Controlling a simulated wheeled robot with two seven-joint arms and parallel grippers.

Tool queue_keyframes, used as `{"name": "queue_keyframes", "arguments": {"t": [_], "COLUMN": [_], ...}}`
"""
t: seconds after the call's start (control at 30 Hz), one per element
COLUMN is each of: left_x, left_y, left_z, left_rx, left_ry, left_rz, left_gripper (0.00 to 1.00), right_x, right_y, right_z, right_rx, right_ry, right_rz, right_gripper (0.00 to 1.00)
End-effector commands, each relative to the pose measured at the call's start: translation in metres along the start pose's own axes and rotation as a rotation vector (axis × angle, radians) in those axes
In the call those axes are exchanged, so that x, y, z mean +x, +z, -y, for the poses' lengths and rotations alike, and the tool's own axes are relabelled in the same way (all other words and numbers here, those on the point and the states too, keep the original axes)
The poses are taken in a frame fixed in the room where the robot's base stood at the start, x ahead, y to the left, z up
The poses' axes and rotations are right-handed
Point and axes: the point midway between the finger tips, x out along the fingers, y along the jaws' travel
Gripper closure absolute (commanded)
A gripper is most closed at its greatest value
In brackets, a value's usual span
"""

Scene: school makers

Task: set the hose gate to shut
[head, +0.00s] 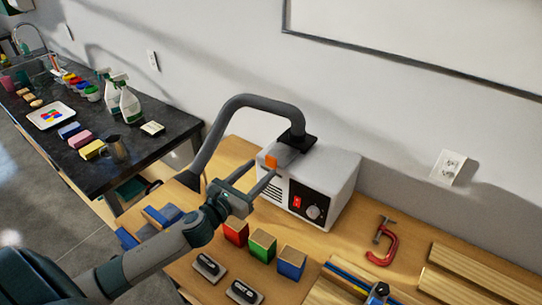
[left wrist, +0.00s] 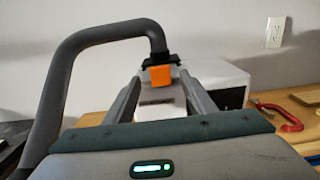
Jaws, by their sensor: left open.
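The hose gate shows as an orange tab (head: 271,161) below the black collar (head: 299,141), where a thick grey hose (head: 262,99) meets the top of a white box-shaped machine (head: 335,168). My left gripper (head: 262,173) is open in front of the machine, its fingers pointing at the tab. In the left wrist view the orange tab (left wrist: 161,75) appears between the two open fingers (left wrist: 160,84). I cannot tell whether a finger touches it. The machine's front has a red switch (head: 297,202) and a round knob (head: 314,211). My right gripper is not in view.
Red, green and blue blocks (head: 263,245) stand on the wooden bench before the machine, with two dark-topped erasers (head: 244,292) nearer. A red clamp (head: 383,245) lies to the right. A dark counter (head: 125,150) holds spray bottles (head: 126,100) at the left.

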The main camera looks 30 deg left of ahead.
Motion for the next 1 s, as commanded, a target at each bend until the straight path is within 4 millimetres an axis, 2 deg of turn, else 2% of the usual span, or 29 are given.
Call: {"name": "queue_keyframes", "arguments": {"t": [0.2,0.4,0.6,0.87,0.93,1.0], "left_x": [0.035,0.058,0.066,0.067,0.067,0.067], "left_y": [0.004,0.002,0.000,0.000,0.000,0.000], "left_z": [0.000,0.000,0.000,0.000,0.000,0.000], "left_rx": [-0.001,0.000,-0.001,0.000,0.000,0.000], "left_ry": [0.001,0.001,0.000,0.000,0.000,0.000], "left_rz": [0.001,0.001,0.000,0.000,0.000,0.000], "left_gripper": [0.50,0.50,0.50,0.50,0.62,0.79], "right_x": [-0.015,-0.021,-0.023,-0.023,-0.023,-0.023], "right_y": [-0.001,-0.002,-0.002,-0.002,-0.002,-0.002], "right_z": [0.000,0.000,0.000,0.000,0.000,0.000], "right_rx": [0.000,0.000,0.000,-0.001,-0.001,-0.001], "right_ry": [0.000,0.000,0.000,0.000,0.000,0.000], "right_rz": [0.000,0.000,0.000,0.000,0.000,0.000], "right_gripper": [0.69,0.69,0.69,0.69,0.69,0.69]}}
